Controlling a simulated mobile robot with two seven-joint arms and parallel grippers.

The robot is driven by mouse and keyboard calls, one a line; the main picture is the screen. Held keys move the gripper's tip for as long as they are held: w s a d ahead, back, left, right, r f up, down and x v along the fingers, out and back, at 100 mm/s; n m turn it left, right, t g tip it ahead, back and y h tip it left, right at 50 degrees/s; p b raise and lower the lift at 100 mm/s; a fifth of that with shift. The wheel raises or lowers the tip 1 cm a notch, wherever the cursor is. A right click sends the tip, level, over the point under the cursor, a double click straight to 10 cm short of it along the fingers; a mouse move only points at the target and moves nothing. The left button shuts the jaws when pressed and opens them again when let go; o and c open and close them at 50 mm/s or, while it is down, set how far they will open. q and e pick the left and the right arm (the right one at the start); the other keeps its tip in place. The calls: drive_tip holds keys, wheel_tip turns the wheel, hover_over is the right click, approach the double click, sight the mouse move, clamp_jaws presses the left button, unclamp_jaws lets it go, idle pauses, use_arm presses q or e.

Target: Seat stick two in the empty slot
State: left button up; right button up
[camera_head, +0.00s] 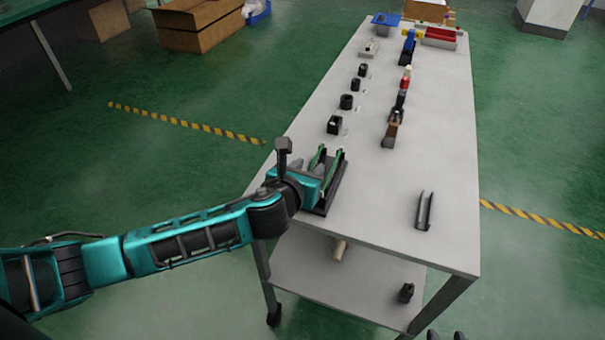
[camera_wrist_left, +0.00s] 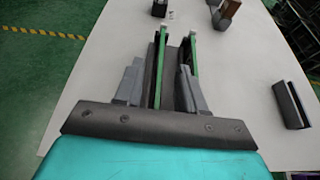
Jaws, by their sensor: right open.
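Two green sticks stand side by side in a long black fixture on the near left of the table. The left wrist view shows the left stick (camera_wrist_left: 160,68) and the right stick (camera_wrist_left: 193,54), with the dark fixture bed (camera_wrist_left: 176,60) between them. I cannot tell which is stick two or how deep either sits. My left gripper (camera_head: 309,172) is over the fixture's near end; its grey fingers (camera_wrist_left: 160,80) are spread apart, with the left stick between them and the right finger overlapping the right stick. My right gripper (camera_head: 446,335) shows only dark fingertips, apart, at the bottom edge.
An empty-looking black channel holder (camera_head: 425,211) stands on the right of the table (camera_head: 385,235). Several small black blocks and a row of brown, red and blue items stand further back. A lower shelf (camera_head: 330,280) carries a small black part (camera_head: 405,293).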

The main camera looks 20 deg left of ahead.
use_arm(q)
drive_tip(key=p+v, duration=0.1)
drive_tip(key=v, duration=1.1)
drive_tip(key=shift+s+r, duration=0.15)
drive_tip(key=shift+s, duration=0.2)
drive_tip(key=s+d+f+n+g+h, duration=0.3)
drive_tip(key=f+n, duration=0.6)
drive_tip(key=n, duration=0.7)
drive_tip(key=s+a+f+n, duration=0.2)
drive_tip(key=s+f+n, duration=0.1)
drive_tip(key=n, duration=0.6)
drive_tip(key=s+a+f+n+y, duration=0.1)
drive_tip(key=s+a+f+n, duration=0.1)
drive_tip(key=n, duration=0.7)
drive_tip(key=shift+s+a+f, duration=0.25)
drive_tip(key=shift+s+f, duration=0.25)
drive_tip(key=shift+f, duration=0.5)
